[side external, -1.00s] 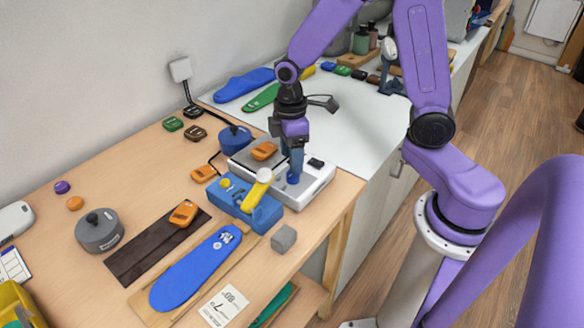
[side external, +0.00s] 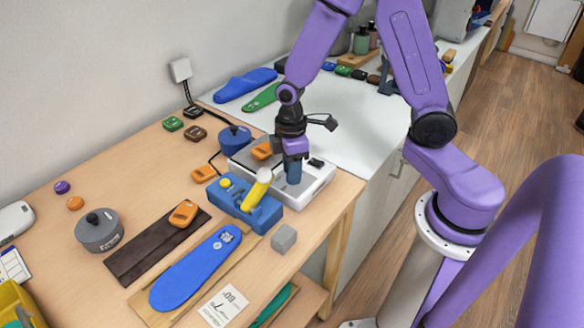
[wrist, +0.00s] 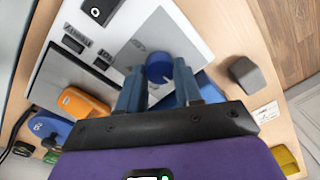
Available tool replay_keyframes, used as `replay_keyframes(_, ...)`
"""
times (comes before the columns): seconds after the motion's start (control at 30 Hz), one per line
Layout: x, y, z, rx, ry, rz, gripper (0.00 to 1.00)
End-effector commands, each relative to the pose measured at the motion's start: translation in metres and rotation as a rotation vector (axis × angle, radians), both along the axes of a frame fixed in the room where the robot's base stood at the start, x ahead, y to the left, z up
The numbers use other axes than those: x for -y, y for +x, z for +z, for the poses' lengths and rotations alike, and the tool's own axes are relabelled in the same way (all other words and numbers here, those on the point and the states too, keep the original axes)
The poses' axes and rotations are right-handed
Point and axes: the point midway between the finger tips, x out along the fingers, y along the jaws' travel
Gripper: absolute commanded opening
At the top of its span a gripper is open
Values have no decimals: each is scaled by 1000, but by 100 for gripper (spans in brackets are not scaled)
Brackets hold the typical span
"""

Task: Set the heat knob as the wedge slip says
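The blue heat knob (wrist: 158,68) shows in the wrist view, on the light top of the white heater unit (side external: 312,185). My gripper (side external: 293,180) is lowered over the knob and hides it in the side view. In the wrist view the two blue fingers of my gripper (wrist: 159,72) stand apart, one on each side of the knob. The gaps there are very small, and I cannot tell whether the fingers touch it. A white slip with black print (side external: 223,306) lies at the table's front edge; its print is too small to read surely.
A blue box with a yellow handle (side external: 246,203) stands close in front of the heater. A grey cube (side external: 284,238) is at the table edge. An orange block (side external: 262,151) rests on the heater's dark plate. A blue insole (side external: 196,268) lies on a wooden board.

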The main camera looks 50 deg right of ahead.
Motion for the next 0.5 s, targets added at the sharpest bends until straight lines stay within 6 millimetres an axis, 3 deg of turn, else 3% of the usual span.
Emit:
replay_keyframes(0.27, 0, 0, 0, -1, 1, -37, 4)
replay_keyframes(0.5, 0, 0, 0, -1, 1, -170, 4)
